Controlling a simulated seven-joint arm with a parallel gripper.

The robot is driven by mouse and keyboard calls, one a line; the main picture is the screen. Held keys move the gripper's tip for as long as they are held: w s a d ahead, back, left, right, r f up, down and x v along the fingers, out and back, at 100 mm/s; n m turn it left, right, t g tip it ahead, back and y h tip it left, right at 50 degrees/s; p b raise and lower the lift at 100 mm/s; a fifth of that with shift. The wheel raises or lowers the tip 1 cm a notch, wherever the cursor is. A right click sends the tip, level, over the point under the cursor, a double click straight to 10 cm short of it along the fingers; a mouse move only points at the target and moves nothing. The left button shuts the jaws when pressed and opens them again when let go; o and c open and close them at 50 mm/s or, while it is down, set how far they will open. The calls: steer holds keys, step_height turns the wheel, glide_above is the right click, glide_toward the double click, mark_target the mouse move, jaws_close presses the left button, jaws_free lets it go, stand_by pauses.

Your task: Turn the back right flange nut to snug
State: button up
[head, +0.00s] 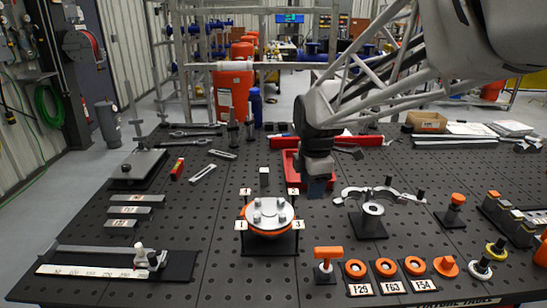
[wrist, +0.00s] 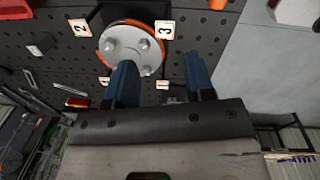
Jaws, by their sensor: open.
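The flange (head: 268,228) is a round grey disc with an orange rim on a black plate, with several upright nuts or studs on its face. The back right flange nut (head: 282,203) is small in the head view, and its fit cannot be told. In the wrist view the flange (wrist: 128,38) lies beyond the fingers, and the left finger covers part of its lower edge. My gripper (head: 318,188) has blue fingers and hangs above the table, right of and behind the flange. In the wrist view its fingers (wrist: 160,80) are apart with nothing between them.
Number tags stand around the flange, including a "3" tag (head: 298,225) at front right.

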mark_target(282, 199)
steer(key=w+a+f+n, duration=0.1)
steer(key=w+a+n, duration=0.1)
steer(key=w+n, duration=0.1)
steer(key=w+a+f+n, duration=0.2)
steer(key=w+n, duration=0.1)
steer(key=w, duration=0.1)
steer(key=w+a+f+n, duration=0.2)
steer(key=w+n, duration=0.1)
steer(key=w, duration=0.1)
steer(key=shift+w+a+n+g, duration=0.3)
steer(key=shift+w+n+g, duration=0.05)
steer(key=shift+n+g, duration=0.05)
steer(key=shift+f, duration=3.85)
jaws_close()
